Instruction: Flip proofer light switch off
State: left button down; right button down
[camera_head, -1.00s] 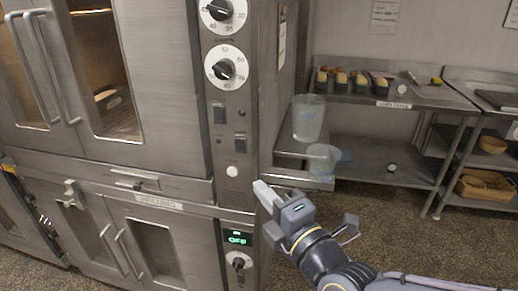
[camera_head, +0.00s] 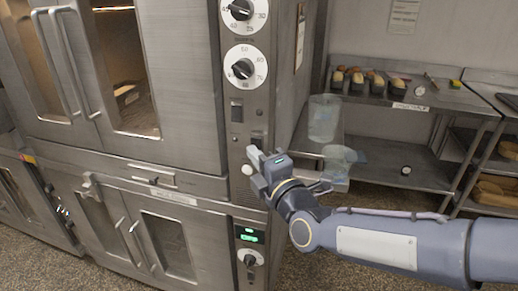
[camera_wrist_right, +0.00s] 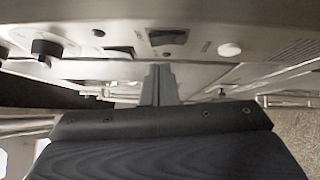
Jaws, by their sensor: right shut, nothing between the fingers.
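The proofer's steel control panel (camera_head: 240,190) has two dark rocker switches, an upper left one (camera_head: 236,111) and a lower right one (camera_head: 257,140). Their labels are too small to read, so I cannot tell which is the light switch. My right gripper (camera_head: 252,158) is shut and empty, its tips just below the lower right switch and partly covering it. In the right wrist view the closed fingers (camera_wrist_right: 160,85) point at the panel, close under one rocker switch (camera_wrist_right: 168,37); another (camera_wrist_right: 118,52) is left of it. Contact cannot be told. My left gripper is out of view.
Dials (camera_head: 243,68) sit above the switches and a white button (camera_head: 247,170) below. Warm light shows inside the upper glass door (camera_head: 125,70). A lower green display (camera_head: 249,235) is lit. Clear containers (camera_head: 325,118) and a steel shelf (camera_head: 400,165) stand right.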

aim_at(256, 145)
jog(key=shift+w+d+r, duration=0.1)
jog(key=shift+w+d, duration=0.1)
jog(key=shift+w, duration=0.3)
jog(key=shift+w+d+r, duration=0.1)
jog(key=shift+w+d, duration=0.05)
jog(key=shift+w, duration=0.35)
jog(key=shift+w+r+p, duration=0.15)
jog(key=shift+r+p, duration=0.1)
jog(key=shift+p, duration=0.25)
jog(key=shift+d+f, duration=0.1)
jog(key=shift+f, duration=0.15)
